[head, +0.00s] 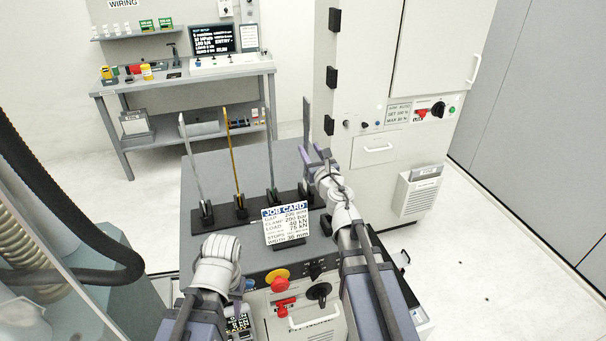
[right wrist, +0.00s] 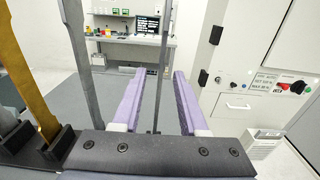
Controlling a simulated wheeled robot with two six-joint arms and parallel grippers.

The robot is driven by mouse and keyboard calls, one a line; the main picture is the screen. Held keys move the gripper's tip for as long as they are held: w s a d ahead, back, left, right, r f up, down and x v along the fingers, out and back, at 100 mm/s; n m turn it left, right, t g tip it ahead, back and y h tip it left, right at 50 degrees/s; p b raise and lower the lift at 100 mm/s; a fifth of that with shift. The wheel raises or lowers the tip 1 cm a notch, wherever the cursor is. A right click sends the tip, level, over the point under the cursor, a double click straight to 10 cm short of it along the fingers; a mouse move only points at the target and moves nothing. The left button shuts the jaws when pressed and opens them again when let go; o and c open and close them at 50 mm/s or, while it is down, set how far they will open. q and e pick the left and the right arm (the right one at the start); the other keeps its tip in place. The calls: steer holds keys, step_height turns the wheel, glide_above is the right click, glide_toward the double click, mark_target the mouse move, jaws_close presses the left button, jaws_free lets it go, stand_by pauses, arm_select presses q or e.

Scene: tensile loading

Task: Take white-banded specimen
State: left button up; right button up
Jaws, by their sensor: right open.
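Several flat upright specimens stand in a dark rack (head: 222,225). From left to right in the head view they are a pale grey one (head: 193,160), a gold one (head: 234,160), a grey one (head: 270,150) and a darker grey one (head: 306,120). I cannot make out a white band on any of them. My right gripper (head: 316,160) is at the rightmost specimen. In the right wrist view its purple fingers (right wrist: 158,95) are open, with a thin dark specimen (right wrist: 161,80) upright between them, apart from both.
A job card (head: 285,224) stands in front of the rack, near my right forearm. A yellow-and-red button (head: 277,278) and dark knobs are on the front panel. A tall white machine cabinet (head: 385,150) stands at right. A workbench (head: 190,80) is at the back.

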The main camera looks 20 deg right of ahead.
steer(key=shift+w, duration=1.15)
steer(key=w, duration=0.3)
steer(key=w+b, duration=0.1)
steer(key=w, duration=0.1)
steer(key=shift+w+f, duration=0.15)
steer(key=shift+f, duration=0.25)
jaws_close()
stand_by(0.4)
